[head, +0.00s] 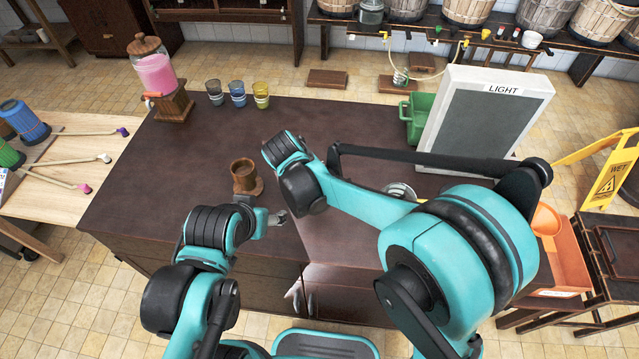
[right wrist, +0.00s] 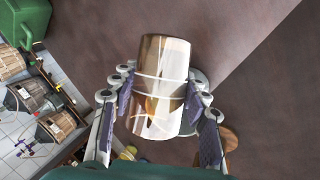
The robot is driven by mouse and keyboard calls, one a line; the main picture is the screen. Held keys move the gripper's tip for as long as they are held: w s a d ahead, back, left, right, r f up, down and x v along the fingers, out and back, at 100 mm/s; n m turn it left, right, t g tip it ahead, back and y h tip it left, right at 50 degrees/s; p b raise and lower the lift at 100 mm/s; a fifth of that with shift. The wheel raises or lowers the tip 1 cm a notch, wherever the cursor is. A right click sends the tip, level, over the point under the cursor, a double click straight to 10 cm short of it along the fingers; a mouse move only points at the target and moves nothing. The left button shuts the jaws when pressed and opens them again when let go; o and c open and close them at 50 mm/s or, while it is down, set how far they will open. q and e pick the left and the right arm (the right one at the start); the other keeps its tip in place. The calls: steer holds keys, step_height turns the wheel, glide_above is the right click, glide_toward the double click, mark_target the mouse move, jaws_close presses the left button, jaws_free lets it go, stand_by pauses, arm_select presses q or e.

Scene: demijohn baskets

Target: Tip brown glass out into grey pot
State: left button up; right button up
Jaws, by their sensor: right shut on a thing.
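The brown glass (right wrist: 160,85), see-through with pale bands, is between the fingers of my right gripper (right wrist: 160,108) in the right wrist view. The gripper is shut on it. Behind the glass shows part of a round grey rim (right wrist: 204,78), which looks like the grey pot; the glass hides most of it, and I cannot tell the height between them. In the head view a silvery round thing (head: 398,189) shows partly behind my right arm; the held glass is hidden there. My left gripper (head: 278,217) is low over the table's front; its opening is unclear.
The dark table (head: 150,190) holds a brown wooden vessel (head: 243,180), a pink drink dispenser (head: 155,75) and three coloured glasses (head: 237,93) at the back. A LIGHT panel (head: 485,115) and green crate (head: 417,117) stand back right. The table's left part is clear.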

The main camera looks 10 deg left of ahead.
steer(key=shift+w+a+r+g+h, duration=0.2)
steer(key=shift+a+r+g+h, duration=0.1)
steer(key=shift+h, duration=0.1)
steer(key=shift+d, duration=0.1)
steer(key=shift+r+n+g+h, duration=0.25)
steer(key=shift+n+g+h, duration=0.05)
steer(key=shift+h, duration=0.2)
steer(key=shift+a+r+g+h, duration=0.2)
steer(key=shift+r+g+h, duration=0.1)
steer(key=shift+h, duration=0.1)
steer(key=shift+d, duration=0.1)
